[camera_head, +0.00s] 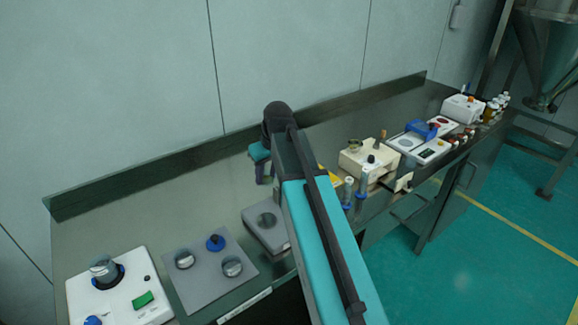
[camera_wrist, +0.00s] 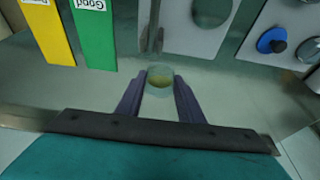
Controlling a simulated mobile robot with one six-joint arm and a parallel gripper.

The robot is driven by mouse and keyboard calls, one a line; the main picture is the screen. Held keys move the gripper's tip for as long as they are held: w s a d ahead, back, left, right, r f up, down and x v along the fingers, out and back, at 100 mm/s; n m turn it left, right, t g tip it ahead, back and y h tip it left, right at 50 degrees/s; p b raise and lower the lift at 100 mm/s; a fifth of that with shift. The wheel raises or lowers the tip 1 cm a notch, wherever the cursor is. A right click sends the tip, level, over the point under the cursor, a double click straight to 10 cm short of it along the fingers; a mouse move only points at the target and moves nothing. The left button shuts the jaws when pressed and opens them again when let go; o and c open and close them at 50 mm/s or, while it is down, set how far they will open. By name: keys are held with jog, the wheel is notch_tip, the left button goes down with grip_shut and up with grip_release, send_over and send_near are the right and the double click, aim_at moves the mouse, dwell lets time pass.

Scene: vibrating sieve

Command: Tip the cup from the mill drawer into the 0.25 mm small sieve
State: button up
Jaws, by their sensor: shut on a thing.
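My gripper (camera_head: 264,176) is over the bench, partly hidden behind my arm in the head view. In the wrist view my gripper (camera_wrist: 159,82) is shut on a small clear cup (camera_wrist: 159,78) with yellowish matter in it. A grey plate (camera_head: 206,282) at the front left carries two round metal sieves (camera_head: 184,260) (camera_head: 232,267) and a blue round part (camera_head: 215,243). No size mark is readable, so I cannot tell which sieve is 0.25 mm. The plate (camera_wrist: 262,22) shows at the upper right of the wrist view. The cream mill (camera_head: 368,160) stands farther right.
A grey device with a round pan (camera_head: 266,219) lies between the plate and my arm. A white machine (camera_head: 118,290) with a metal stack and green button stands at far left. Yellow and green labelled strips (camera_wrist: 95,45) show in the wrist view. A wall ledge runs behind the bench.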

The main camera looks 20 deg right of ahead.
jog(key=s+a, duration=0.1)
jog(key=a, duration=0.1)
jog(key=s+a, duration=0.1)
jog(key=a, duration=0.1)
jog(key=s+a+f, duration=0.1)
jog(key=a, duration=0.1)
jog(key=shift+s, duration=0.4)
jog(key=s, duration=0.1)
jog(key=s+a+m, duration=0.1)
jog(key=s+m, duration=0.1)
jog(key=shift+a+f+h, duration=0.2)
jog(key=shift+a+h, duration=0.05)
jog(key=shift+h, duration=0.05)
jog(key=shift+s+m, duration=0.35)
jog(key=shift+m, duration=0.05)
jog(key=shift+s, duration=0.1)
